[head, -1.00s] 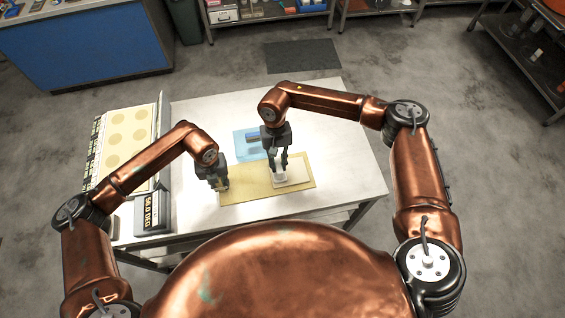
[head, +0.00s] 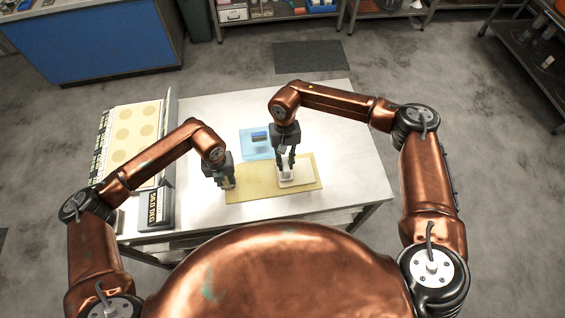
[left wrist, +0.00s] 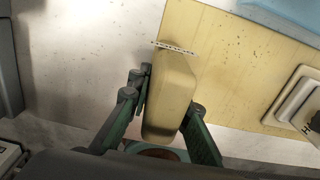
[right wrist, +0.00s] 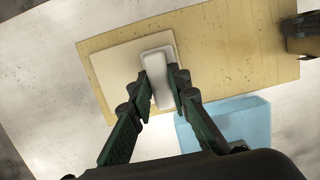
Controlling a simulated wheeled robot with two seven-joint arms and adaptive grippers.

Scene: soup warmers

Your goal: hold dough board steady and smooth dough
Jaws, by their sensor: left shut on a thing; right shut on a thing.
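The dough board (head: 250,183) is a thin yellowish wooden sheet lying flat on the white table. My left gripper (head: 225,184) is shut on a tan block-like handle (left wrist: 172,95) at the board's left end, which shows between the fingers in the left wrist view. A pale square sheet of dough (head: 305,175) lies on the right part of the board. My right gripper (head: 286,163) is shut on a white smoother (right wrist: 158,68) over the dough. In the right wrist view the smoother appears on the dough (right wrist: 110,72); its underside is hidden.
A light blue tray (head: 250,151) with a dark blue item sits just behind the board. A scale-like box with a display (head: 154,208) and a panel with pale discs (head: 133,133) stand at the left. The table's right side is clear.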

